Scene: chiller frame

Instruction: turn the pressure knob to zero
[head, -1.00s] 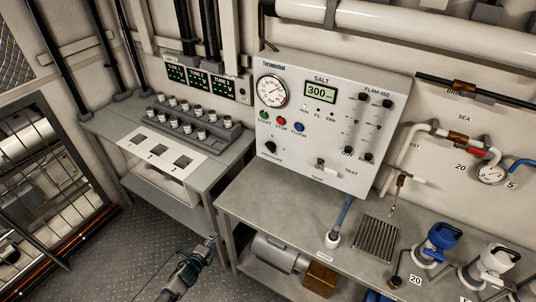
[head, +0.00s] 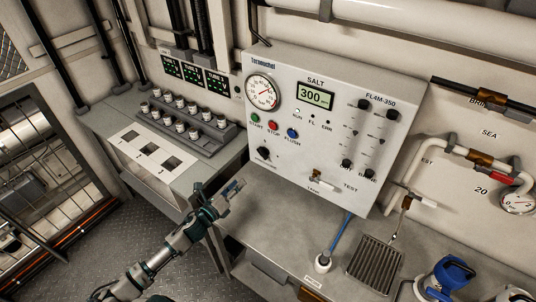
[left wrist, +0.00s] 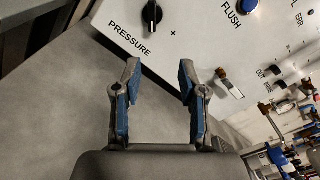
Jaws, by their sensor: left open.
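The black pressure knob (head: 263,153) sits low on the left of the white control panel, below the start button. In the left wrist view the knob (left wrist: 152,16) shows at the top, with the word PRESSURE beside it. The round pressure gauge (head: 262,92) is at the panel's upper left; its reading is too small to tell. My left gripper (head: 236,188) is open and empty, below and left of the knob and apart from it. In the left wrist view its blue-padded fingers (left wrist: 158,85) are spread, with grey bench between them. My right gripper is not in view.
The grey bench (head: 285,220) below the panel is clear at its left. A blue-handled probe in a white cup (head: 322,262) and a ribbed drain (head: 374,265) stand further right. A rack of vials (head: 190,120) is on the left bench. A tap (head: 317,175) sticks out of the panel.

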